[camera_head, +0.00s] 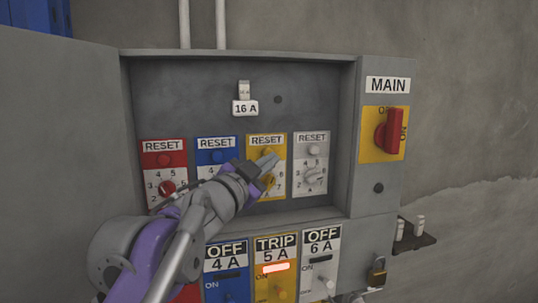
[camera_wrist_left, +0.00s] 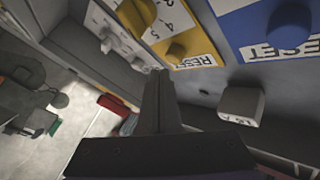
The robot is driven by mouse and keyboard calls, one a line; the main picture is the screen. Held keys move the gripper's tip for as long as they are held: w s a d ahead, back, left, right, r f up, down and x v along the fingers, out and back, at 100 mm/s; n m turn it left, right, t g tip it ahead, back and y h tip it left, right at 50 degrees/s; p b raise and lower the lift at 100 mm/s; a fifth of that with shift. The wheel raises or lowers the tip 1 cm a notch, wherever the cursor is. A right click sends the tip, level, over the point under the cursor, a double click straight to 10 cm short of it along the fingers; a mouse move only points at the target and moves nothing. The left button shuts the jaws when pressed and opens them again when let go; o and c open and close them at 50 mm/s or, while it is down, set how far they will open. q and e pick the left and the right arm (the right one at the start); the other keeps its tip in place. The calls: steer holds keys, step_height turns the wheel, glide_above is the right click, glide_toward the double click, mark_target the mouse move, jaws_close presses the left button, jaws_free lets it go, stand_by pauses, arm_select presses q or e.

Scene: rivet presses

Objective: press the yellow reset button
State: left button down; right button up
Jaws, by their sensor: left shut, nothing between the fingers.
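The yellow module (camera_head: 280,192) is third in the row of reset modules. Its round yellow reset button (camera_head: 268,153) sits under the RESET label, above a numbered dial, and shows just above my fingertips in the head view. My left gripper (camera_head: 268,163) is shut and empty, its tip in front of the yellow module. In the left wrist view the shut fingers (camera_wrist_left: 155,80) point toward the panel, and the yellow button (camera_wrist_left: 179,49) is slightly up and right of the tip. I cannot tell whether they touch. My right gripper is not in view.
Red (camera_head: 165,152), blue (camera_head: 215,150) and white (camera_head: 311,145) reset modules flank the yellow one. A 16 A fuse block (camera_head: 245,107) sits above. A red main switch (camera_head: 394,131) is at right. Breakers are below; the yellow 5 A one (camera_head: 276,268) reads TRIP, with a lit lamp.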

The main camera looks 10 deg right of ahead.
arm_select(q)
steer(key=shift+w, duration=0.1)
stand_by(0.7)
steer(key=shift+w, duration=0.4)
steer(key=shift+w, duration=0.5)
stand_by(0.8)
steer(key=shift+s, duration=1)
steer(key=s, duration=0.5)
steer(key=shift+d+p, duration=0.1)
steer(key=shift+p, duration=0.2)
steer(key=shift+f, duration=0.1)
stand_by(0.4)
